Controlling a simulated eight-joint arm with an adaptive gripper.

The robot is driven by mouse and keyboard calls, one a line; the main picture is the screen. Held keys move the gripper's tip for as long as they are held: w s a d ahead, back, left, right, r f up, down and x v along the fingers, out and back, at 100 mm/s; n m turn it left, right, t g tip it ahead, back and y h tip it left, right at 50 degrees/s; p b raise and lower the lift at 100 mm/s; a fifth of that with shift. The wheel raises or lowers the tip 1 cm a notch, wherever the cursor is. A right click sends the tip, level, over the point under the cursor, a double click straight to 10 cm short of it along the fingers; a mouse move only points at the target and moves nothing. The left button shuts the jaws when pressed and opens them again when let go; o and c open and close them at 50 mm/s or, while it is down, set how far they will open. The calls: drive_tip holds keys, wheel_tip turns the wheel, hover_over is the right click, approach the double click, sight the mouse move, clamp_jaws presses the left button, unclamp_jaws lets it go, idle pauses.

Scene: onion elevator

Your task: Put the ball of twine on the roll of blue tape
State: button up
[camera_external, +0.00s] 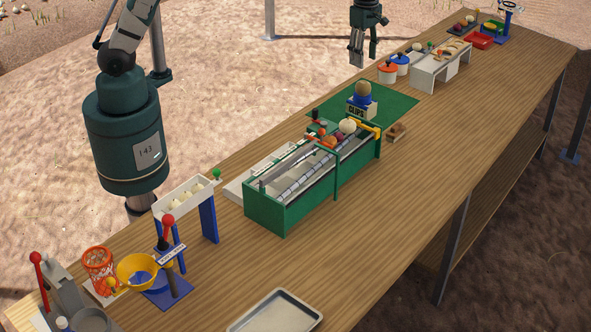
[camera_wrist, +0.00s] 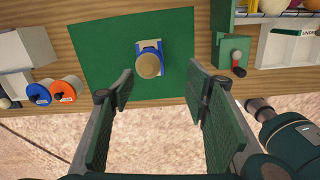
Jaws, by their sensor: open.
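The ball of twine (camera_external: 362,88) is a tan ball that appears to rest on the roll of blue tape (camera_external: 362,100). The blue roll sits at a white box marked CLIPS (camera_external: 357,111) on the green mat. In the wrist view the ball of twine (camera_wrist: 149,65) covers most of the blue tape (camera_wrist: 149,46), so their exact contact is hidden. My gripper (camera_external: 364,60) is open and empty, above and apart from the ball. In the wrist view my gripper (camera_wrist: 161,90) has its fingers spread, with the ball ahead between the fingertips.
The green mat (camera_external: 398,104) is otherwise mostly clear. A green-framed conveyor (camera_external: 290,205) with vegetables at its end stands nearby. Orange and blue pots (camera_external: 388,73) and a white stand (camera_external: 428,72) are on the other side. A metal tray (camera_external: 275,315) lies near the front.

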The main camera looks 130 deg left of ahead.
drive_tip(key=w+d+r+m+t, duration=0.1)
drive_tip(key=d+r+m, duration=0.45)
drive_tip(key=d, duration=0.75)
drive_tip(key=w+d+r+m+t+y, duration=0.1)
drive_tip(key=d+r+m, duration=0.45)
drive_tip(key=d, duration=0.65)
drive_tip(key=w+d+r+m+t, duration=0.15)
drive_tip(key=d+r+m, duration=0.4)
drive_tip(key=d, duration=0.75)
drive_tip(key=s+d+m+t, duration=0.1)
drive_tip(key=s+d+m, duration=0.5)
drive_tip(key=d, duration=0.4)
drive_tip(key=s+d+f+m+t+h, duration=0.1)
drive_tip(key=s+d+m, duration=0.4)
drive_tip(key=d, duration=0.5)
drive_tip(key=s+d+m+t, duration=0.1)
drive_tip(key=s+d+m, duration=0.5)
drive_tip(key=d, duration=0.4)
drive_tip(key=shift+s+d+f+m, duration=0.15)
drive_tip(key=shift+s+d+m, duration=0.1)
drive_tip(key=shift+s+m, duration=0.15)
drive_tip(key=shift+t, duration=0.25)
